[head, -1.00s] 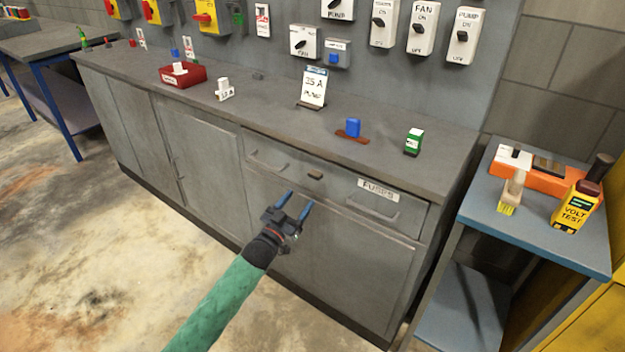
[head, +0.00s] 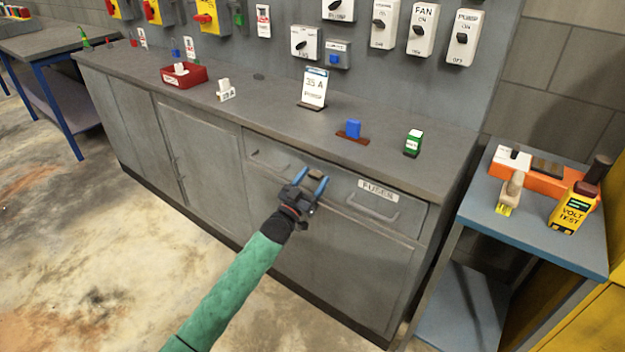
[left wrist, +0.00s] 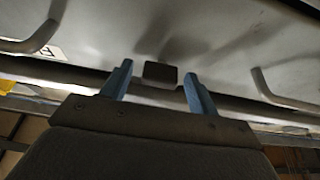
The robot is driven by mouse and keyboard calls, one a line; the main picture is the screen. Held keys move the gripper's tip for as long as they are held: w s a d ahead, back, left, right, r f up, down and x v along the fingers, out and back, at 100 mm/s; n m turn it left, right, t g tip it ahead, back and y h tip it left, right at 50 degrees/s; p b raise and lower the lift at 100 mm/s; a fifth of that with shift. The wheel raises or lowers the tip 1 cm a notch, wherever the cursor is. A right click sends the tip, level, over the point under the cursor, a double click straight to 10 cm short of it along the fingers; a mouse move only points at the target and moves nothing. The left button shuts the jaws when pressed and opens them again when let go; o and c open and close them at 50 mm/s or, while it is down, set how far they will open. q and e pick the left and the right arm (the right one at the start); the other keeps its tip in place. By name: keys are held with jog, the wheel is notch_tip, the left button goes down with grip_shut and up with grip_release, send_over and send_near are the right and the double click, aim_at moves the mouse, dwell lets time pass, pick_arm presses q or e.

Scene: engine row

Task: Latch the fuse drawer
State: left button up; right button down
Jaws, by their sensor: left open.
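The fuse drawer (head: 343,204) is the wide grey drawer under the worktop, with a FUSES label (head: 378,190) and a bar handle (head: 372,210) on its right part. It looks about flush with the cabinet; a small gap cannot be ruled out. A small brown latch piece (head: 316,174) sits at the middle of its front, and shows dark in the left wrist view (left wrist: 160,72). My left gripper (head: 312,177) is open, its blue fingers pointing at the drawer front on either side of the latch piece. Contact cannot be told. My right gripper is out of view.
The worktop (head: 290,120) above holds a sign (head: 314,88), a blue part (head: 353,128), a green-and-white box (head: 413,142) and a red tray (head: 183,76). A blue side table (head: 530,235) with a volt tester (head: 573,210) stands to the right. Floor at left is clear.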

pick_arm(q)
jog(key=c, duration=1)
